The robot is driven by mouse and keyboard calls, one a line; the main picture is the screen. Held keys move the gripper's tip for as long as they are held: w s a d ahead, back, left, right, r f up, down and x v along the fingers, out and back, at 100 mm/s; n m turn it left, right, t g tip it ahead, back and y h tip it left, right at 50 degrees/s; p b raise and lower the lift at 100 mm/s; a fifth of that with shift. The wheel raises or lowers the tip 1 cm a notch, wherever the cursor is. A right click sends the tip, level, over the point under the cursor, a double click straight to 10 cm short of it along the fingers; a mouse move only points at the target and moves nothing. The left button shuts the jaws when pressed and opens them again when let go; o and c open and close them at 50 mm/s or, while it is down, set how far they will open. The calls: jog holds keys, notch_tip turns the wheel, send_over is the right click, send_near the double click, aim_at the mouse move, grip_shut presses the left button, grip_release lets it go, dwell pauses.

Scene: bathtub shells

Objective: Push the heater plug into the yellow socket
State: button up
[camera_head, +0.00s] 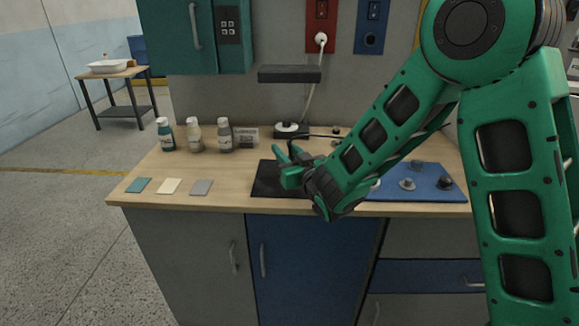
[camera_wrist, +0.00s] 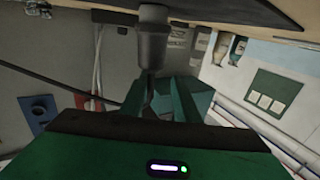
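My gripper (camera_head: 287,160) is over the black mat (camera_head: 268,186), with its green fingers apart. In the wrist view, the gripper (camera_wrist: 157,92) has a grey cylinder (camera_wrist: 152,45) just beyond its fingertips, narrowing towards the gap. I cannot tell whether they touch it, or whether it is the heater plug. A dark cable (camera_wrist: 45,82) runs in from the left there. A red wall socket (camera_head: 321,14) holds a white plug (camera_head: 320,39). A blue wall socket (camera_head: 371,25) is to its right and looks empty. I cannot make out a yellow socket; my arm hides part of the wall.
The wooden bench (camera_head: 232,178) carries several bottles (camera_head: 195,136) at the back left and three coloured cards (camera_head: 169,186) in front. A blue mat (camera_head: 428,190) with small grey parts lies at the right. A dark shelf (camera_head: 290,74) juts from the wall above.

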jog(key=shift+w+d, duration=0.2)
jog(key=shift+d, duration=0.5)
jog(key=shift+c, duration=1)
jog(key=shift+w+d, duration=0.1)
jog(key=shift+d, duration=0.15)
jog(key=c, duration=0.5)
jog(key=shift+d, duration=0.2)
grip_shut()
